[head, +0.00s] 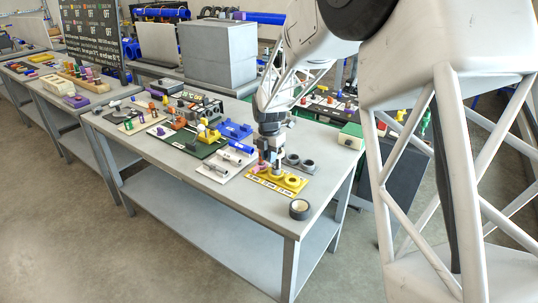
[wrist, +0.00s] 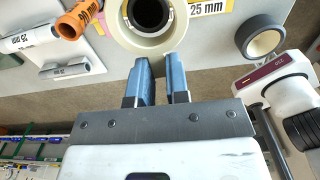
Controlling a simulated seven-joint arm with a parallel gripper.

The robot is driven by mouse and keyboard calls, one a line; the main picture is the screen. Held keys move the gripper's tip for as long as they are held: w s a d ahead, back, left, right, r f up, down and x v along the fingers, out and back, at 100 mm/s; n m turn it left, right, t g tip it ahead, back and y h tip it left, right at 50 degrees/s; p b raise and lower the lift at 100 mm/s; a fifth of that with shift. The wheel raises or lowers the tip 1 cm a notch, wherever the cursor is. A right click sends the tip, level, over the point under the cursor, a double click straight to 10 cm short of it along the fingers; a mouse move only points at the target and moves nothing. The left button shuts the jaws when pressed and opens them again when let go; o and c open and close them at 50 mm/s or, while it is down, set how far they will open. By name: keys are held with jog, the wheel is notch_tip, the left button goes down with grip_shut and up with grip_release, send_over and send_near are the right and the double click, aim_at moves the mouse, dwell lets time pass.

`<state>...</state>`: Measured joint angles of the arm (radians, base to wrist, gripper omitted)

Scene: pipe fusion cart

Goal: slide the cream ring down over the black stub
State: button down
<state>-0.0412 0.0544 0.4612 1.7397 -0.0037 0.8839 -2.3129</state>
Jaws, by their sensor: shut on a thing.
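The cream ring (wrist: 150,45) is at the top of the wrist view, partly cut off by the frame edge. My gripper (wrist: 160,64) has its two blue fingers close together at the ring's near wall, shut on the ring. A dark round rim with a hollow middle, which looks like the black stub (wrist: 168,24), shows inside the ring's opening. I cannot tell how far the ring sits over it. In the head view my gripper (head: 268,168) points down at the yellow plate (head: 262,184); the ring cannot be made out there.
A black tape roll (head: 299,209) lies near the table's front corner and shows in the wrist view (wrist: 262,40). Grey round fittings (head: 300,162) stand behind the plate. An orange pipe (wrist: 80,20) and grey pipes (wrist: 72,71) lie left of the ring.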

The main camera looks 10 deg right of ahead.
jog(key=shift+f, duration=0.9)
dwell(0.6)
jog(key=c, duration=1)
grip_release()
jog(key=shift+c, duration=0.2)
jog(key=shift+r, duration=0.1)
jog(key=shift+r, duration=3.8)
jog(key=shift+s, duration=0.1)
